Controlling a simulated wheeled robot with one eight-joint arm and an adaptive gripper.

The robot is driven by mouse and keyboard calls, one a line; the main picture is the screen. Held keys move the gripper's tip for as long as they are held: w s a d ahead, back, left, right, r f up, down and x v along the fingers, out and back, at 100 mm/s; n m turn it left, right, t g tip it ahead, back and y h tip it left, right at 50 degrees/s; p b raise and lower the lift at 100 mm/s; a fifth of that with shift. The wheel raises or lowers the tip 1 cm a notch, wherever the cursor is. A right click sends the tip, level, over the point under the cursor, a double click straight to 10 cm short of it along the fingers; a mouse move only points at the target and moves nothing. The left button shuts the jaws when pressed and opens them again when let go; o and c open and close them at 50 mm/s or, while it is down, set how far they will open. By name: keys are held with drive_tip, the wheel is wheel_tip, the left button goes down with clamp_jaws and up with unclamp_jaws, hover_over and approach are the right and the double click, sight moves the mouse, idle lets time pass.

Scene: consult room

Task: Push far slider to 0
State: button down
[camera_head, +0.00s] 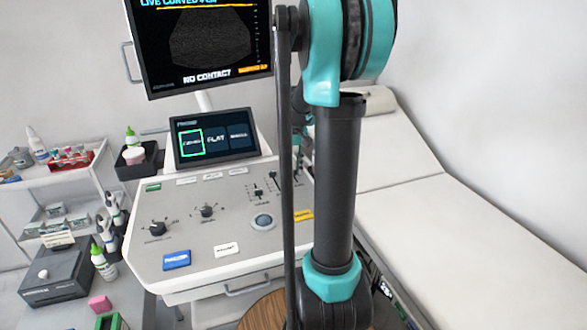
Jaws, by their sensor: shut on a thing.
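The grey ultrasound console (190,236) stands in the middle, with its sloped panel facing me. Small black sliders (257,192) stand on the right part of the panel, above the trackball (263,222). My gripper (298,168) shows only as a dark and teal strip between a thin black rod and the thick black link of my arm, at the panel's right edge. It is shut on a slider there. The fingertips and the grasped knob are mostly hidden by my arm, and the slider's scale cannot be read.
A small touchscreen (215,138) and a large monitor (205,45) rise behind the panel. Two knobs (207,211) sit left of the sliders. A trolley with bottles (66,160) stands at left, and a white couch (440,205) at right. A round wooden stool (262,312) is in front.

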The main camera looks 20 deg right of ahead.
sight(298, 183)
drive_tip(key=shift+s, duration=2.2)
drive_tip(key=c, duration=1.3)
unclamp_jaws()
drive_tip(key=shift+r, duration=0.15)
wheel_tip(298, 183, up, 12)
drive_tip(key=shift+f, duration=0.1)
